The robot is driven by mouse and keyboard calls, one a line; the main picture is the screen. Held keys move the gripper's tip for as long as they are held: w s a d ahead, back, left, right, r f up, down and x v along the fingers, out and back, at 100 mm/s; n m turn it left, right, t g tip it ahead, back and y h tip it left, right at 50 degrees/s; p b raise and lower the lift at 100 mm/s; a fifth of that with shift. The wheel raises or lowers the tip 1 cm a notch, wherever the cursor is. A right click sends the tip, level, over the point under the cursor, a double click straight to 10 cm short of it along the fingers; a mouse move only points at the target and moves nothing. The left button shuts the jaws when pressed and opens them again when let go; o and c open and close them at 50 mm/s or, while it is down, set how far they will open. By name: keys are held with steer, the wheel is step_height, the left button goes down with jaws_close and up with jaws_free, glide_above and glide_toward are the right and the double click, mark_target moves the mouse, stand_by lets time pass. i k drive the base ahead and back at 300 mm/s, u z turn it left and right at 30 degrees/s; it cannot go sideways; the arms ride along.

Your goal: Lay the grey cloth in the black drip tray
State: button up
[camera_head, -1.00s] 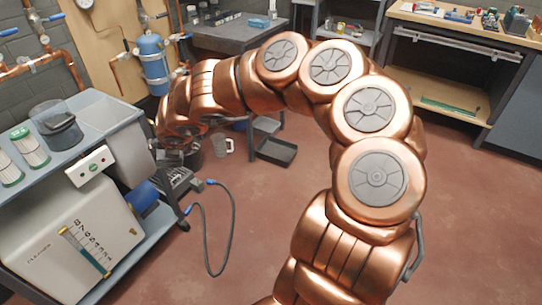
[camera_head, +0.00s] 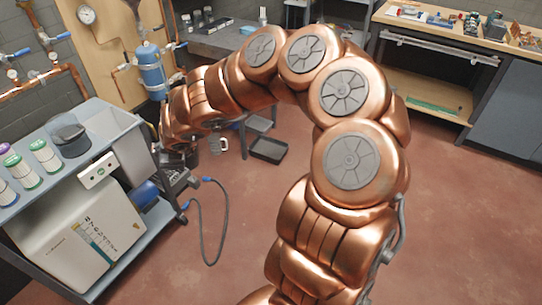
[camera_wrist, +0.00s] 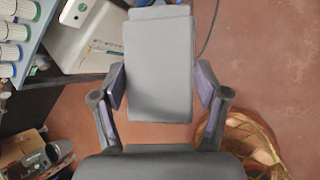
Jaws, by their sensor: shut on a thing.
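The grey cloth (camera_wrist: 158,65) shows in the wrist view as a flat, folded, upright rectangle. My gripper (camera_wrist: 161,86) is shut on it, with one finger at each side edge. A black tray (camera_head: 268,149), which looks like the drip tray, lies on the red floor near the far bench. It looks empty and stands well apart from my gripper.
A trolley (camera_head: 128,122) at left carries filter cartridges (camera_head: 45,155) and a white machine (camera_head: 72,238). A looped hose (camera_head: 227,215) hangs beside it. A jug (camera_head: 217,144) stands just left of the tray. A workbench (camera_head: 465,37) is at back right. The floor right of my arm is clear.

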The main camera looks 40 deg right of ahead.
mark_target(270, 154)
steer(key=u, duration=0.45)
steer(key=k, duration=0.15)
steer(key=z, duration=1.85)
steer(key=i, duration=2)
steer(key=u, duration=0.9)
steer(key=i, duration=0.3)
steer(key=u, duration=0.1)
